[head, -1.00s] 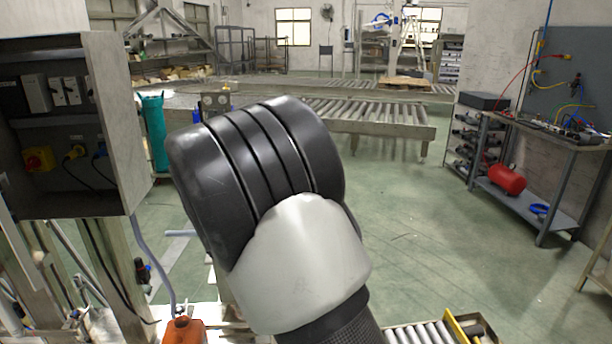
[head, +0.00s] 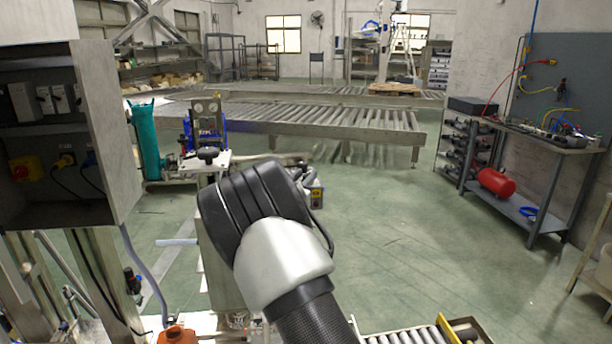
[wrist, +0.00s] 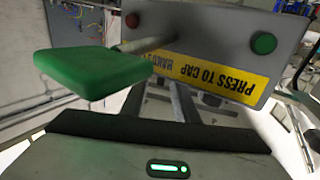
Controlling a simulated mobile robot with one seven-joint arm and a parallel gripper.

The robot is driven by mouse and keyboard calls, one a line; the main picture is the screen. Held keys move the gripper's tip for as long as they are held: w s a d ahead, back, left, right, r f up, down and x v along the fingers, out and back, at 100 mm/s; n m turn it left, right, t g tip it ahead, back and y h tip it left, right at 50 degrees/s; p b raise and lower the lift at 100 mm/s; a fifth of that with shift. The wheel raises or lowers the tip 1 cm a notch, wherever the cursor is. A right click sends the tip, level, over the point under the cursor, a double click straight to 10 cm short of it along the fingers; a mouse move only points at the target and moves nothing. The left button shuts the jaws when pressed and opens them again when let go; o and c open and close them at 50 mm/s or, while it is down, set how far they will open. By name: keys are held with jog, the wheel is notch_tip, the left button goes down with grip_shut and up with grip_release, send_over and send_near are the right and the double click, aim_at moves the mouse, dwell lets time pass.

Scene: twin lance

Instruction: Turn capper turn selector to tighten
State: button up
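In the wrist view a grey control panel (wrist: 215,40) faces me close up, with a yellow label (wrist: 215,76) reading PRESS TO CAP upside down. A red button (wrist: 132,20) and a green button (wrist: 264,43) sit on it. A green paddle-shaped handle (wrist: 95,70) on a short rod is in front of the panel, left of my gripper (wrist: 162,88). I cannot tell which control is the turn selector. My gripper's grey fingers point at the panel under the label; their tips and gap are unclear. In the head view my arm hides the gripper.
A machine with a black knob (head: 208,155) stands behind my arm. An open electrical cabinet (head: 60,130) is close on the left. A roller conveyor (head: 330,120) crosses behind. A workbench (head: 550,140) with a red tank (head: 496,182) stands right. The floor between is clear.

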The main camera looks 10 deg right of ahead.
jog(key=shift+x, duration=0.85)
grip_shut()
